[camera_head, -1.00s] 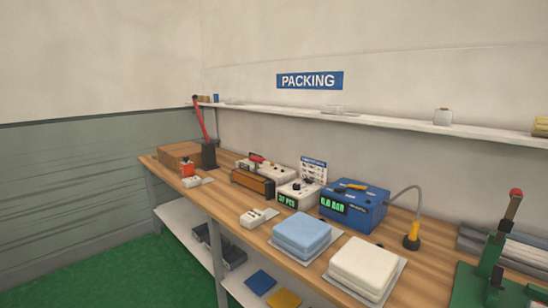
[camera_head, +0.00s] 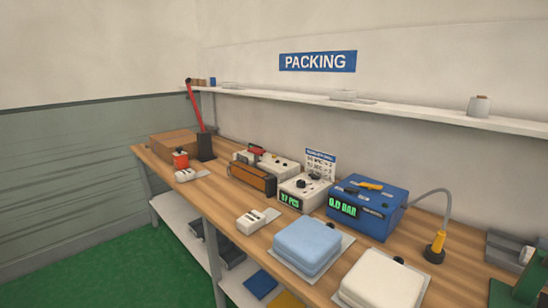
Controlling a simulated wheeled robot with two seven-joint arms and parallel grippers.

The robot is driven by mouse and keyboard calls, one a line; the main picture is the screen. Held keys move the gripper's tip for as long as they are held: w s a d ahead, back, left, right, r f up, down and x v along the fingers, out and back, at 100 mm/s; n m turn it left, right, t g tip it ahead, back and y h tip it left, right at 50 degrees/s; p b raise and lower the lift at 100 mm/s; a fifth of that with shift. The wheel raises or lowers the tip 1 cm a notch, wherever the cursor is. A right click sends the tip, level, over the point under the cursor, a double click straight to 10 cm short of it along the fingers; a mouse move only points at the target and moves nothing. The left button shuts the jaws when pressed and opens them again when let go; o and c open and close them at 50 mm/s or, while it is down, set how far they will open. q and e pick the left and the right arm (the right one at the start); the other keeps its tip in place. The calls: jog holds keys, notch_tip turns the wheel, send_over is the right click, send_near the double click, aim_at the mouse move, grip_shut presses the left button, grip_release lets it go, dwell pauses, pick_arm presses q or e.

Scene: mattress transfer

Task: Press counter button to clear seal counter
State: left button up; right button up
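The seal counter (camera_head: 303,190) is a small white box on the wooden workbench, with a dark knob-like part on top and a green front display that seems to read "37 PCS". A small printed card (camera_head: 320,167) stands behind it. Which part is its button is too small to tell. Neither of my grippers is in view.
A blue box (camera_head: 366,208) reading "0.0 BAR" stands right of the counter. A blue pad (camera_head: 307,246) and a white pad (camera_head: 383,281) lie at the bench (camera_head: 222,210) front. A white switch box (camera_head: 256,221) and an orange-fronted device (camera_head: 252,179) are further left.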

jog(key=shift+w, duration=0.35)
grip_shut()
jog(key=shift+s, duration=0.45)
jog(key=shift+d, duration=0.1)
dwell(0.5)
